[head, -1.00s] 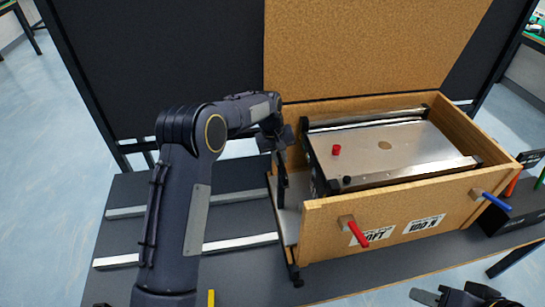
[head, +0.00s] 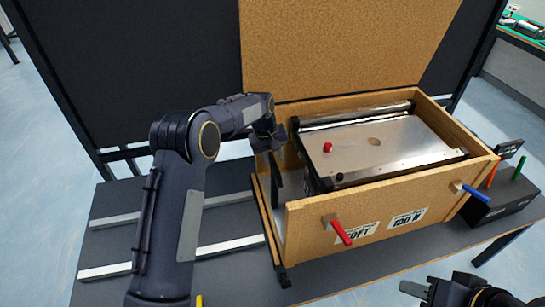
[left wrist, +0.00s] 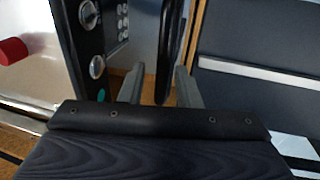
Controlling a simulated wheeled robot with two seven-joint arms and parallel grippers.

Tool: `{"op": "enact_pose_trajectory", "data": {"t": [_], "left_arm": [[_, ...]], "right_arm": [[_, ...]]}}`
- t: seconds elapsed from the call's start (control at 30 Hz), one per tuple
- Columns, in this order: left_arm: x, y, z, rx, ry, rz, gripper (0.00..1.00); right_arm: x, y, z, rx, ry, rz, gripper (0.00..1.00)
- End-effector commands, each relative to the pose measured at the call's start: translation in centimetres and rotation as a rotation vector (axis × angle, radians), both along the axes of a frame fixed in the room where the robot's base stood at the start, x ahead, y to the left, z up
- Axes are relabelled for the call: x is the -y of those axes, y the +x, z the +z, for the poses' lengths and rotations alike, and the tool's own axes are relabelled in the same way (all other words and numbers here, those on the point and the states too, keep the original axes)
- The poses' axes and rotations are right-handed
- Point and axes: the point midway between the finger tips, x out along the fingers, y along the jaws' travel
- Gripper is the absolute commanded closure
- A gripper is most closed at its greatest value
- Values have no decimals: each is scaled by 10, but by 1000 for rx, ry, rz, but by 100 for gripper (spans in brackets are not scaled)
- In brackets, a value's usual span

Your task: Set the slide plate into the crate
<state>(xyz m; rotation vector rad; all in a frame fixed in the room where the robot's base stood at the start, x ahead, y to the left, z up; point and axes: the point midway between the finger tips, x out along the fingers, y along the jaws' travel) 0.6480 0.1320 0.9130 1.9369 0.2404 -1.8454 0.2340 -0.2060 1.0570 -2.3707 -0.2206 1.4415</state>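The slide plate appears as a grey flat piece (head: 279,215) with a dark upright part (head: 276,181), at the left end of the wooden crate (head: 390,222). My left gripper (head: 272,152) reaches down over that end. In the left wrist view, the dark upright part (left wrist: 166,50) stands between my left gripper's two fingers (left wrist: 160,80); the right finger looks close against it, and contact on the left side is unclear. How far the plate is seated in the crate is hidden. My right gripper (head: 425,290) is at the bottom right, only partly in view, away from the crate.
A mini conveyor with a metal top (head: 385,150) and a red knob (head: 328,147) fills most of the crate. Two metal rails (head: 225,243) lie left. A dark block (head: 500,200) stands right.

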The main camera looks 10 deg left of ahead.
Motion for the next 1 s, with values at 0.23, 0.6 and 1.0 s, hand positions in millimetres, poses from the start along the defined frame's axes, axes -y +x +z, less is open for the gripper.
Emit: {"op": "enact_pose_trajectory", "data": {"t": [0.23, 0.6, 1.0], "left_arm": [[-2, -1, -1, -3, 3, 1, 64], [-9, -3, 39, 3, 3, 2, 64], [-15, -7, 76, -2, 2, 0, 64]], "right_arm": [[0, 0, 0, 0, 0, 0, 64], [0, 0, -7, 0, 0, 0, 64], [0, 0, -10, 0, 0, 0, 64]]}}
